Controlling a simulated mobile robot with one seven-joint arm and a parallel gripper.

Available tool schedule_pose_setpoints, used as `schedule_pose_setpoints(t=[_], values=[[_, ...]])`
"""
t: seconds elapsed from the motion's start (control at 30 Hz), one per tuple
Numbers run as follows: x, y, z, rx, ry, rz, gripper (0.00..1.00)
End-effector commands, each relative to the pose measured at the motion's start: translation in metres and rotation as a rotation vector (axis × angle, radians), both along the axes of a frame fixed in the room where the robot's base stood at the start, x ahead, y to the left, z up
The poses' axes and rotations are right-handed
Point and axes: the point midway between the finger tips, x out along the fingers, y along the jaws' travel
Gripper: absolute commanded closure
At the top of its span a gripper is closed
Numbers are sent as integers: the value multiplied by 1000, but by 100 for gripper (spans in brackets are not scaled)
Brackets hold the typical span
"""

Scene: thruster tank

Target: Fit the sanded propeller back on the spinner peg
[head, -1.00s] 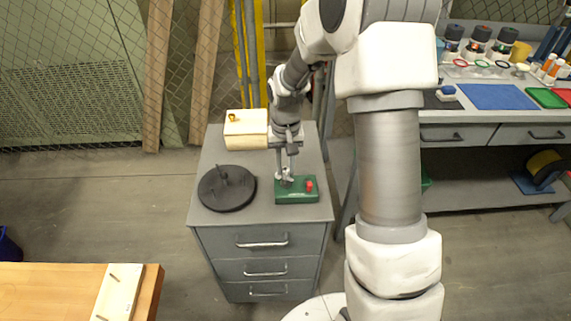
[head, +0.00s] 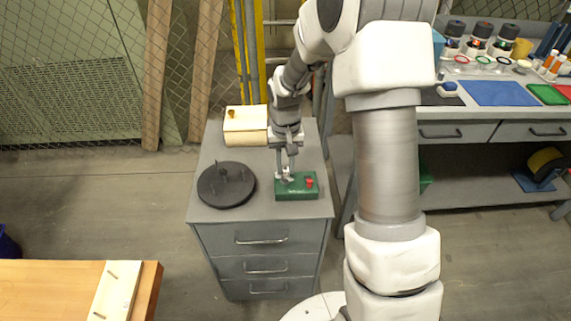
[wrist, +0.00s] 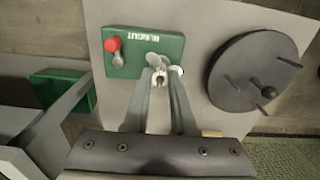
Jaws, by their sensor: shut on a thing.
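My gripper (head: 287,177) points down at the left part of the green box (head: 298,187). Its fingers (wrist: 158,84) are shut on a small pale grey lobed piece, which I take to be the propeller (wrist: 153,60); the fingers partly hide it. The propeller overlaps the box's edge in the wrist view; I cannot tell whether it touches the box. A black round disc (head: 228,194) lies left of the box. It carries upright pegs, one dark-knobbed peg (wrist: 254,83) and thin ones (wrist: 289,62). I cannot tell which is the spinner peg.
The green box has a red knob (head: 309,182). A cream box (head: 245,137) with a brownish knob stands behind, on the same grey drawer cabinet (head: 262,215). A wooden table (head: 40,290) is at lower left, a workbench (head: 480,118) at right. The cabinet's front strip is clear.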

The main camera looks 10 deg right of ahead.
Motion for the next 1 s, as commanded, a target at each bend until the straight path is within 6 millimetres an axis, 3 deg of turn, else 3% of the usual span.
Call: schedule_pose_setpoints(t=[0.87,0.9,1.0], values=[[0,0,-8,0,0,0,100],[0,0,-8,0,0,0,70],[0,0,-8,0,0,0,52]])
